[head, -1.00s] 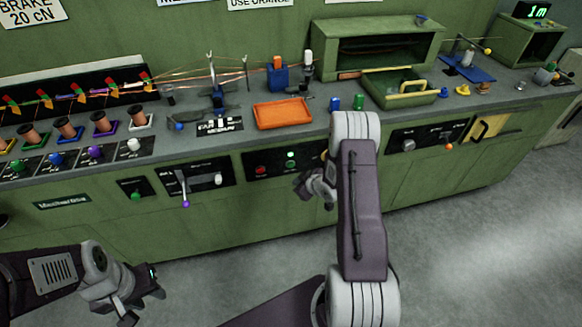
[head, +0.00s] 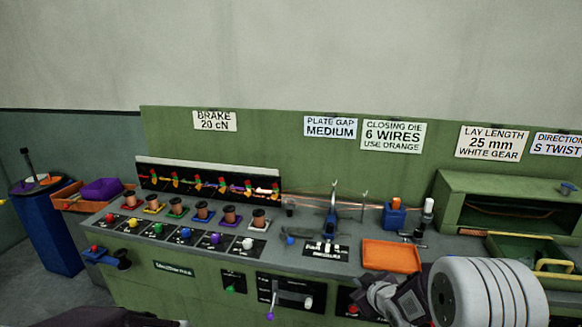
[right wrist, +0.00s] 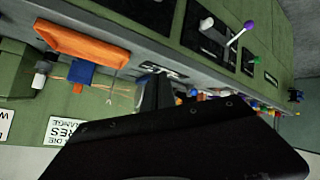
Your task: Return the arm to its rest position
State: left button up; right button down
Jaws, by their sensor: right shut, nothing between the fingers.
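My right gripper (head: 384,296) is at the lower right of the head view, in front of the green bench (head: 160,287) and below the orange tray (head: 391,256). It is shut with nothing in it. My pale right arm joint (head: 488,292) hides part of the bench front. In the right wrist view the dark gripper (right wrist: 155,95) is seen close up, with the tilted bench behind it. My left gripper is outside the head view; only a dark part of my body shows at the bottom left edge.
Several copper spools (head: 228,214) stand in a row on the bench. A blue block with an orange top (head: 394,215) stands behind the tray. A green cabinet (head: 450,207) is at the right. A blue stand (head: 52,235) is at far left, with grey floor before it.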

jog(key=s+a+r+m+g, duration=0.1)
jog(key=s+a+r, duration=0.1)
jog(key=s+r, duration=0.25)
jog(key=s+f+m+g, duration=0.3)
jog(key=s+g, duration=0.1)
jog(key=s, duration=0.6)
jog(key=s+f+m+g+h+p, duration=0.1)
jog(key=s+f+m+g, duration=0.2)
jog(key=s, duration=0.8)
jog(key=shift+s+a+f+g, duration=0.3)
jog(key=shift+f+g, duration=0.35)
jog(key=shift+g, duration=0.15)
jog(key=shift+w, duration=0.1)
dwell(2.7)
